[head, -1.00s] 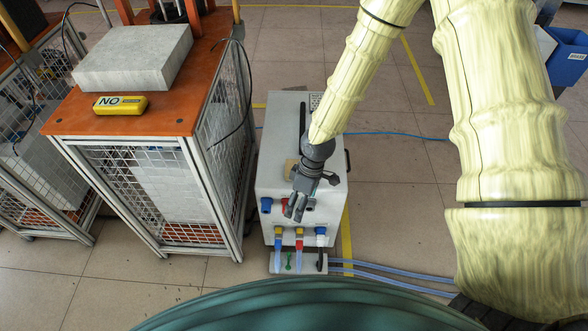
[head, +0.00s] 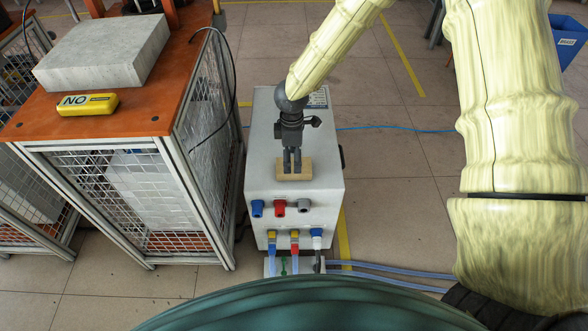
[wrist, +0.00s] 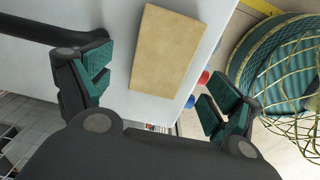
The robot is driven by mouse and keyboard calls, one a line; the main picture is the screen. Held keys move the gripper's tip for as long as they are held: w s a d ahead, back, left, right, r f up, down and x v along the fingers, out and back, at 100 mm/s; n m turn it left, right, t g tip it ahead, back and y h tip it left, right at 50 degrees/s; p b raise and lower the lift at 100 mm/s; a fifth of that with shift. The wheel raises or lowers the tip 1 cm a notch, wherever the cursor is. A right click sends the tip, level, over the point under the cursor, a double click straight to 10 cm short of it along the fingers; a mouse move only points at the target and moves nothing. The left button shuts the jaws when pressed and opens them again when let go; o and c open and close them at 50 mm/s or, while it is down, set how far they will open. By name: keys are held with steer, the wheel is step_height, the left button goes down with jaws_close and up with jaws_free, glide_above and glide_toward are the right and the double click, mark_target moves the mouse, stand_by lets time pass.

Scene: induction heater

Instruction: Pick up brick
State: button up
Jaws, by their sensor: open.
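A tan, flat rectangular brick (head: 294,172) lies on top of the white heater cabinet (head: 320,142). My gripper (head: 292,171) is over the brick in the head view and hides part of its middle. In the wrist view the brick (wrist: 166,52) lies beyond and between the two open, green-padded fingers (wrist: 155,90), and nothing is between the pads. The height left between the fingertips and the brick is hard to tell.
An orange-topped caged bench (head: 180,75) stands left of the cabinet, with a grey block (head: 105,50) and a yellow box marked NO (head: 87,104) on it. Coloured connectors (head: 280,208) are on the cabinet's front. Blue hoses (head: 390,278) run along the floor to the right.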

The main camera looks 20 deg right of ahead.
mark_target(306, 174)
steer(key=shift+s+d+f+b, duration=0.1)
steer(key=shift+f+b, duration=0.15)
steer(key=shift+f, duration=1)
steer(key=shift+s+d+f+b, duration=0.1)
steer(key=shift+f+b, duration=0.15)
steer(key=shift+f, duration=1)
steer(key=shift+c, duration=0.5)
steer(key=c, duration=1.2)
steer(key=shift+o, duration=0.2)
steer(key=shift+r, duration=0.1)
